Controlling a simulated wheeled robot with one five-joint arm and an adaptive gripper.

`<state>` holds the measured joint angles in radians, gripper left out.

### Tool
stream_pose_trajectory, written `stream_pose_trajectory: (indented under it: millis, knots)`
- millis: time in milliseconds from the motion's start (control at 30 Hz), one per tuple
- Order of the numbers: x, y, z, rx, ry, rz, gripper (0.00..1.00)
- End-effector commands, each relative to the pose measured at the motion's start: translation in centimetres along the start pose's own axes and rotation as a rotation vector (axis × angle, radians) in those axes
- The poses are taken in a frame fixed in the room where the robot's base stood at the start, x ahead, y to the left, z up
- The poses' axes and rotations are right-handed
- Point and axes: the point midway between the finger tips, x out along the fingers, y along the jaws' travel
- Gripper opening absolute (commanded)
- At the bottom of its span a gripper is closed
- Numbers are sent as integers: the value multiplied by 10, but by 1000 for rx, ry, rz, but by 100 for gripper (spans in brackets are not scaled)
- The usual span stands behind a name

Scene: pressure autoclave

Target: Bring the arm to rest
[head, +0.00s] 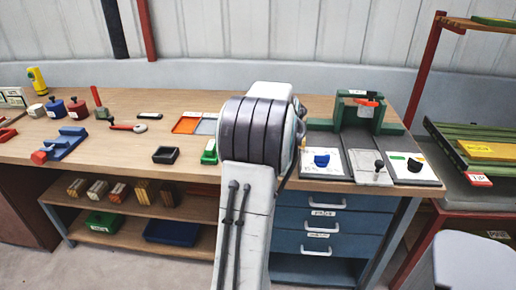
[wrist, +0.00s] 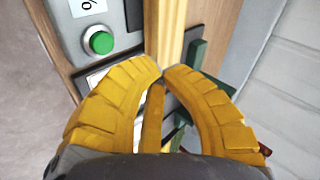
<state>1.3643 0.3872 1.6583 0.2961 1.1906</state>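My arm (head: 248,180) rises in the middle of the head view, in front of the workbench, and its end is hidden behind its own rounded joint. My gripper (wrist: 162,73) shows in the wrist view with two ribbed yellow fingers curving inward. The fingertips meet or nearly meet, and I see no clear object held between them. A yellow bar shows between the fingers, and I cannot tell what it belongs to. Beyond the tips are a tan strip (wrist: 170,32) and a grey panel with a green button (wrist: 100,41).
The wooden workbench (head: 120,100) carries a blue clamp (head: 66,145), several pots and a green-framed device (head: 361,112). Panels with knobs lie at its right. Blue drawers (head: 320,224) are below. A red-framed rack (head: 425,70) stands right. Open floor shows at lower left.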

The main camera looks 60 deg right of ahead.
Motion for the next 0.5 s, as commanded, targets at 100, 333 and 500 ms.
stream_pose_trajectory:
  millis: [100, 333, 500]
  knots:
    - [0, 0, 0, 0, 0, 0, 0]
    - [0, 0, 0, 0, 0, 0, 0]
    - [0, 0, 0, -55, 0, 0, 0]
